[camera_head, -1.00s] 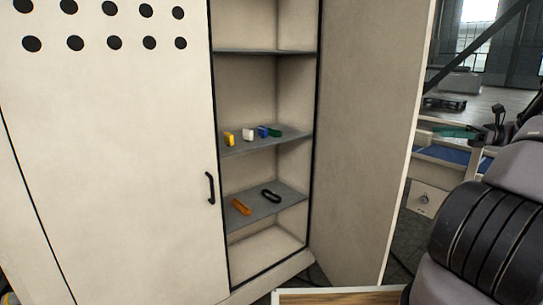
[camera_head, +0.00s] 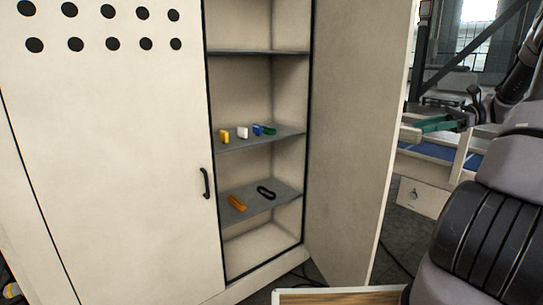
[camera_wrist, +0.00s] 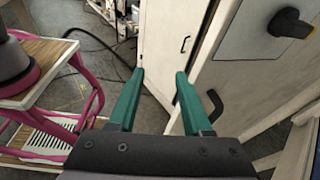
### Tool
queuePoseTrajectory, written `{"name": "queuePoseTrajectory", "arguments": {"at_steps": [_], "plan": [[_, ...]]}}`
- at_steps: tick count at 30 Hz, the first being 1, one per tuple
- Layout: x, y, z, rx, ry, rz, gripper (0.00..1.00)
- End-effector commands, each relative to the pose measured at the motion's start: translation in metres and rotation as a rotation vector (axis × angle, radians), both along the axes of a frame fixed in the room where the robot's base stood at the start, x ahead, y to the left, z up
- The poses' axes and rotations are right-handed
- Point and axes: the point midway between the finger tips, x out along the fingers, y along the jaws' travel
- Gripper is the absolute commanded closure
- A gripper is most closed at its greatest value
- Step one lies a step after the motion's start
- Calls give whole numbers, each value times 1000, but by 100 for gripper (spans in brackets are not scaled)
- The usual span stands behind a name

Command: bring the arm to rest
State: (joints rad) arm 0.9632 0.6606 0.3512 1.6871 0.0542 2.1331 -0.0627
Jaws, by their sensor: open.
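My gripper (camera_wrist: 157,95) shows in the wrist view with its two green fingers apart and nothing between them. It points down toward the floor and the foot of the cabinet. In the head view my gripper (camera_head: 425,125) is at the right, beyond the open cabinet door and in front of a bench with a blue top. My arm rises along the right edge of the head view. Nothing is seen touching the fingers.
A white cabinet (camera_head: 120,150) has its right door (camera_head: 355,140) swung open. Small coloured items stand on one shelf (camera_head: 240,144); an orange piece (camera_head: 237,203) and a black loop (camera_head: 266,192) lie below. A pink-framed cart (camera_wrist: 85,115) is at left in the wrist view.

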Motion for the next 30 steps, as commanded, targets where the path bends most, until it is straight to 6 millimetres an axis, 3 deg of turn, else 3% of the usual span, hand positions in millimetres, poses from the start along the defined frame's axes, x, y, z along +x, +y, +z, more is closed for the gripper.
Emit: {"name": "queuePoseTrajectory", "arguments": {"at_steps": [8,15,22,30], "plan": [[-23,74,24,-294,-104,162,50],[-69,140,47,-647,-308,342,50],[-118,180,68,-934,-570,468,50],[-175,205,89,-1195,-946,546,50]]}}
